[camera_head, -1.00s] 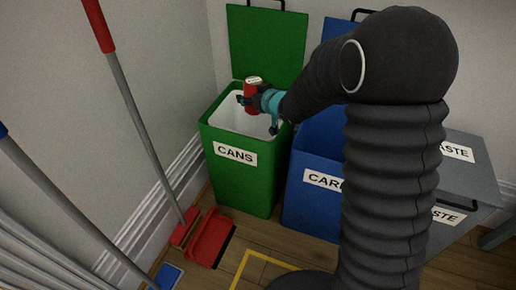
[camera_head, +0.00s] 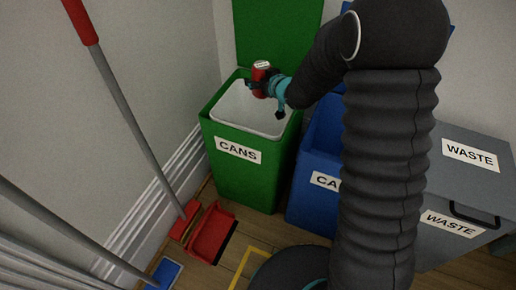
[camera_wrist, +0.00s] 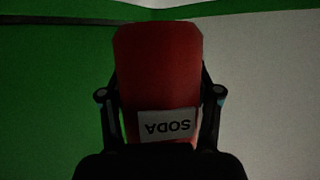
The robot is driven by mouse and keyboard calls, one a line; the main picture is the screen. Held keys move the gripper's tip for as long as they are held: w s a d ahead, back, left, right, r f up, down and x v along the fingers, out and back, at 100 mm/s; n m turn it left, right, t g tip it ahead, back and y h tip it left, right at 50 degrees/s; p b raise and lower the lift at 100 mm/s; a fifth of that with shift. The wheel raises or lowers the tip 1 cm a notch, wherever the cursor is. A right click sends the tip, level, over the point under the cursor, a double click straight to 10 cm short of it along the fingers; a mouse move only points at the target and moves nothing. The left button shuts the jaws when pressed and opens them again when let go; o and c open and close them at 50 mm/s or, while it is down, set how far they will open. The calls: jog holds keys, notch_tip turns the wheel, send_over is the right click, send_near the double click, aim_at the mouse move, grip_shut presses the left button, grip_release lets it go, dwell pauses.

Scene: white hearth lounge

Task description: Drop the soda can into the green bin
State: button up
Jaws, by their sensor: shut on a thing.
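The red soda can (camera_head: 261,72) is held upright in my gripper (camera_head: 264,85). In the wrist view the can (camera_wrist: 158,70) fills the middle, with its SODA label upside down and the fingers of my gripper (camera_wrist: 160,100) closed on both its sides. The green bin (camera_head: 240,178), labelled CANS, stands open with its lid (camera_head: 277,35) raised behind it. A white liner (camera_head: 247,112) lines the bin. In the head view, the can and my gripper are over the bin's opening, towards its back. The bin's floor is hidden.
A blue bin (camera_head: 313,195) stands right of the green bin, partly behind my arm. A grey WASTE bin (camera_head: 465,185) is farther right. A red dustpan (camera_head: 211,233) and a red-handled broom (camera_head: 139,115) are at the left by the wall.

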jog(key=shift+f+b, duration=0.4)
jog(key=shift+f, duration=0.65)
jog(key=o, duration=1)
jog(key=shift+s, duration=0.1)
jog(key=v, duration=1.2)
